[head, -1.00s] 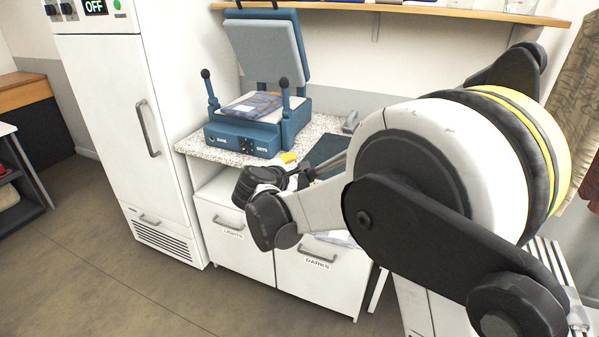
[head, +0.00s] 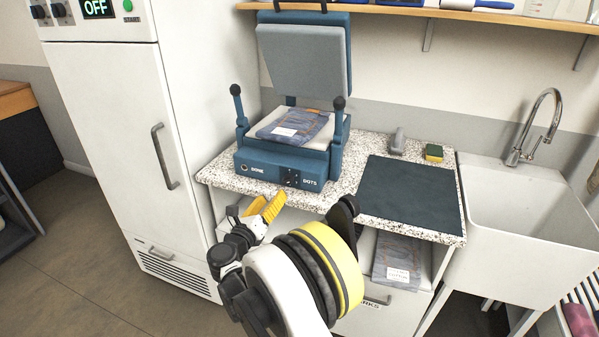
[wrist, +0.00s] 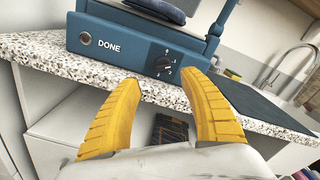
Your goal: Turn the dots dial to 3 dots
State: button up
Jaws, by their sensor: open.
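The dots dial (head: 291,178) is a black knob on the front of a blue heat press (head: 258,171), left of the word DOTS. The wrist view shows the dial (wrist: 163,65) between and just beyond my fingertips, with small pale marks around it. Its setting is too small to read. My gripper (wrist: 160,78) is open and empty, its yellow fingers apart and not touching the dial. In the head view my gripper (head: 270,204) is in front of the counter edge, below the press front.
A DONE button (wrist: 86,38) is left of the dial. The speckled counter (head: 222,177) juts out below the press. Folded denim (head: 300,128) lies in the open press. A dark mat (head: 410,195) and white sink (head: 530,215) are to the right; a tall white cabinet (head: 110,120) stands left.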

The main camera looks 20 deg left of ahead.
aim_at(287, 179)
jog(key=w+b, duration=0.1)
jog(key=w, duration=0.2)
jog(key=w+b, duration=0.1)
jog(key=w, duration=0.1)
jog(key=w+d+b, duration=0.1)
jog(key=w, duration=0.2)
jog(key=shift+w+d, duration=0.1)
jog(key=shift+w, duration=0.2)
jog(key=shift+w+r, duration=0.1)
jog(key=shift+w, duration=0.65)
grip_shut()
